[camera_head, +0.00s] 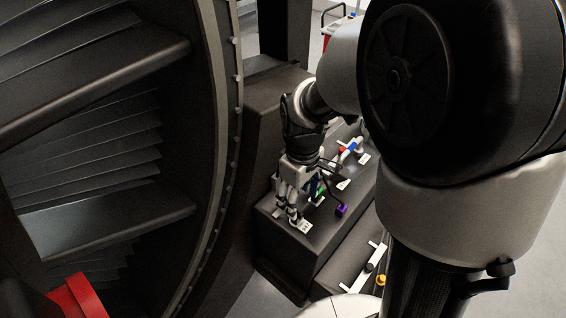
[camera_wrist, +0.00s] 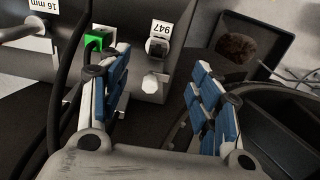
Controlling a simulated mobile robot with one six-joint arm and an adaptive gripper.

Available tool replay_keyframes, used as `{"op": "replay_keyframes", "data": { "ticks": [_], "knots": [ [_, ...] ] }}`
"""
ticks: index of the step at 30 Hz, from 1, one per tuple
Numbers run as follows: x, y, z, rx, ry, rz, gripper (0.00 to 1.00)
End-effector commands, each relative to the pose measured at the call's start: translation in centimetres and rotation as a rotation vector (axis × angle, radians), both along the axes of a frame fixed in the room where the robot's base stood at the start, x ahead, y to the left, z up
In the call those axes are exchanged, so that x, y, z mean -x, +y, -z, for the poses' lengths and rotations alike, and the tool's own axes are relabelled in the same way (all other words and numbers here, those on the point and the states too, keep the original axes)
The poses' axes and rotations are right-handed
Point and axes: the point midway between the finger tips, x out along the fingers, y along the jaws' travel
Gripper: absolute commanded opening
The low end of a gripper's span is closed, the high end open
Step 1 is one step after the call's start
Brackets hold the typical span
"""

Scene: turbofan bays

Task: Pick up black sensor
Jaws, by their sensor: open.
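My gripper (camera_head: 287,208) is over the near end of a dark bench in the head view, fingers pointing down. In the wrist view my gripper (camera_wrist: 155,78) is open, its blue-padded fingers wide apart with nothing held between them. A small dark and grey piece (camera_wrist: 158,46), possibly the black sensor, sits beside a white label reading 947, ahead of the gap between the fingers. A pale hexagonal end (camera_wrist: 152,85) shows below it. In the head view the fingers largely hide this spot; a white label (camera_head: 304,226) shows beside them.
A green block (camera_wrist: 97,40) with cables stands left of the gap. A purple block (camera_head: 341,210) and a blue piece (camera_head: 350,148) are on the bench (camera_head: 305,262). A lower shelf has a white holder (camera_head: 377,257). The large bladed engine casing (camera_head: 222,130) rises close at left.

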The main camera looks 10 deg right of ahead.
Motion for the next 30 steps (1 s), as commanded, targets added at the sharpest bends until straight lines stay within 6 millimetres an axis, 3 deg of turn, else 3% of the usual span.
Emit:
{"op": "replay_keyframes", "data": {
  "ticks": [4, 13, 21, 30],
  "knots": [
    [0.1, 0.0, 2.9, 0.000, 0.004, 0.001, 0.58],
    [0.0, -0.1, 5.2, 0.000, 0.002, 0.001, 0.58],
    [-0.2, -0.3, 9.1, 0.000, 0.003, 0.001, 0.58],
    [-0.3, -0.3, 9.6, -0.001, -0.001, 0.001, 0.58]
  ]
}}
